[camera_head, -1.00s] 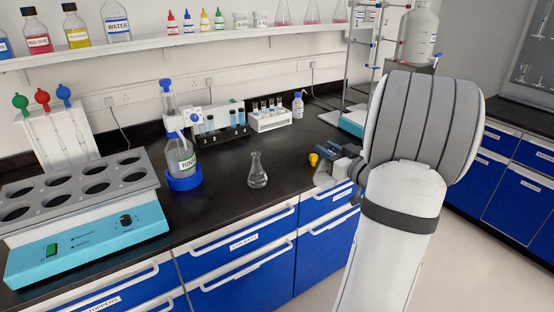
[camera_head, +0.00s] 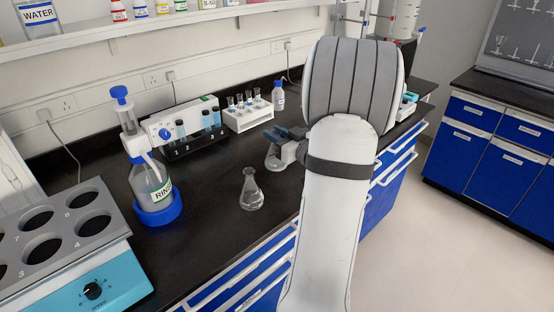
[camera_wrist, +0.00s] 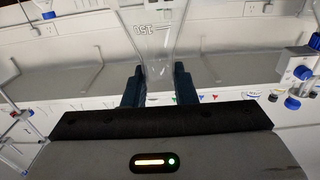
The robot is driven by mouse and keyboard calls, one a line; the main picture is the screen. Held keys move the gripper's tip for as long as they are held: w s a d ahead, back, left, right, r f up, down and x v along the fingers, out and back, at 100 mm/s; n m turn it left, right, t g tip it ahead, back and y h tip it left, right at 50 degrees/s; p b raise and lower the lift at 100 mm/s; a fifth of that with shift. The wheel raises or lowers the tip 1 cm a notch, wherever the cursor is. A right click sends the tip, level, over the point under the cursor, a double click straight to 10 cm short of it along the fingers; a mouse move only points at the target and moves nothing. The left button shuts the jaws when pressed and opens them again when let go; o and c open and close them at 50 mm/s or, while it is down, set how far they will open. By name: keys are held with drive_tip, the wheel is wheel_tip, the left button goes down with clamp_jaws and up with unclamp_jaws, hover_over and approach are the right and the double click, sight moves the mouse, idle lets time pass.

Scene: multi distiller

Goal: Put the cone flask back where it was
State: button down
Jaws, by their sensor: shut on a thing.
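My gripper (camera_head: 288,134) is shut on a clear cone flask (camera_head: 273,159), near the middle of the black bench. In the wrist view the flask (camera_wrist: 156,45) stands between the two dark fingers (camera_wrist: 158,84), and a 150 mark shows on its glass. I cannot tell whether its base touches the bench. A second clear cone flask (camera_head: 251,190) stands upright on the bench, nearer and to the left of the held one, apart from it. My arm hides part of the bench to the right.
A rinse bottle in a blue base (camera_head: 157,208) stands left of the free flask. Behind are a dark tube rack (camera_head: 190,148), a white tube rack (camera_head: 248,117) and a small bottle (camera_head: 279,97). A grey holed rack (camera_head: 62,262) fills the left. Bare bench lies around the free flask.

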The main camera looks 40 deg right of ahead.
drive_tip(key=shift+s+d+f, duration=0.1)
drive_tip(key=shift+f, duration=1.45)
drive_tip(key=shift+s+d+f, duration=0.1)
drive_tip(key=shift+f, duration=1.4)
drive_tip(key=shift+f+b, duration=0.15)
drive_tip(key=shift+b, duration=0.2)
drive_tip(key=c, duration=1.2)
unclamp_jaws()
drive_tip(key=shift+s+r, duration=0.15)
drive_tip(key=shift+r, duration=0.05)
drive_tip(key=s, duration=0.7)
drive_tip(key=s+d, duration=0.1)
drive_tip(key=s, duration=0.3)
drive_tip(key=shift+s, duration=0.3)
drive_tip(key=shift+s, duration=0.1)
